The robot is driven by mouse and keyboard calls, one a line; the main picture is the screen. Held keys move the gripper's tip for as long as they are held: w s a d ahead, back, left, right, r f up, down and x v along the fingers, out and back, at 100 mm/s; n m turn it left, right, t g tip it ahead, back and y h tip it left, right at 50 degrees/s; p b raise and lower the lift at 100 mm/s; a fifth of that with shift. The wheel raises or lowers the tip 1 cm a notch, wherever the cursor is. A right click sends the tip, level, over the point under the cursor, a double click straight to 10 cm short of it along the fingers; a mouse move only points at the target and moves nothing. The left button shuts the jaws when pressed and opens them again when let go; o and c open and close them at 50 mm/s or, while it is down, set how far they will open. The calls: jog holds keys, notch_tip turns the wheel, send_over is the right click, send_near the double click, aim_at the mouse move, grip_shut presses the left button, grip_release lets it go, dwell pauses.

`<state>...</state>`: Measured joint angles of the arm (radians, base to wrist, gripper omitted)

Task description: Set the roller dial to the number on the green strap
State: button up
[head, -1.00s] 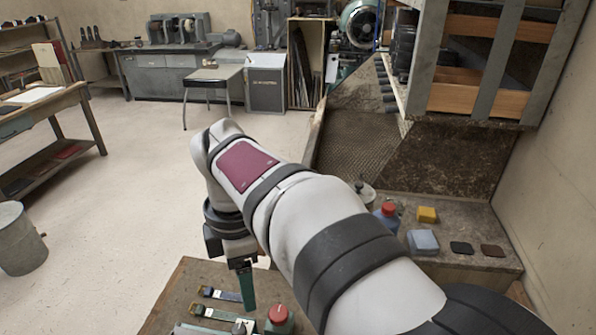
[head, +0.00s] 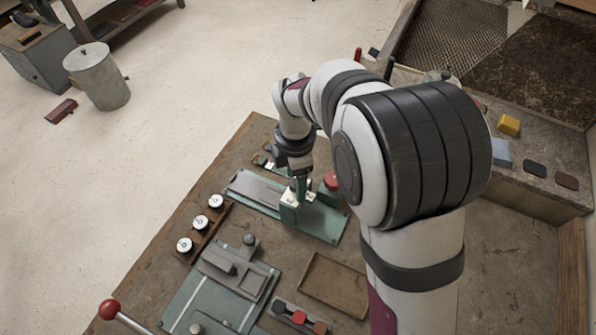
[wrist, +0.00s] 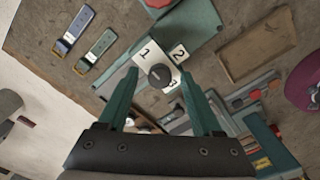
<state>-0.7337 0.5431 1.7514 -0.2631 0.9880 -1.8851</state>
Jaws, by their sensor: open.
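The roller dial is a dark round knob (wrist: 160,76) on a white plate (wrist: 146,55) marked 1, 2 and 3. Which number it points to is too small to tell. In the head view the white plate (head: 289,197) shows on a green machine, beside my gripper (head: 301,188). In the wrist view my gripper (wrist: 161,72) is open, its two green fingers on either side of the knob; contact cannot be told. The green strap (wrist: 96,52) lies on the bench at upper left, next to a blue-purple strap (wrist: 76,29). No number is readable on it.
A red knob (head: 331,180) stands on the machine close to my gripper. A shallow wooden tray (head: 333,308) is nearer. Round white lettered pieces (head: 200,223) sit in a rack at the bench's left edge. A red-tipped lever (head: 109,309) rises at front left.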

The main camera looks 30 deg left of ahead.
jog(key=shift+c, duration=0.4)
grip_shut()
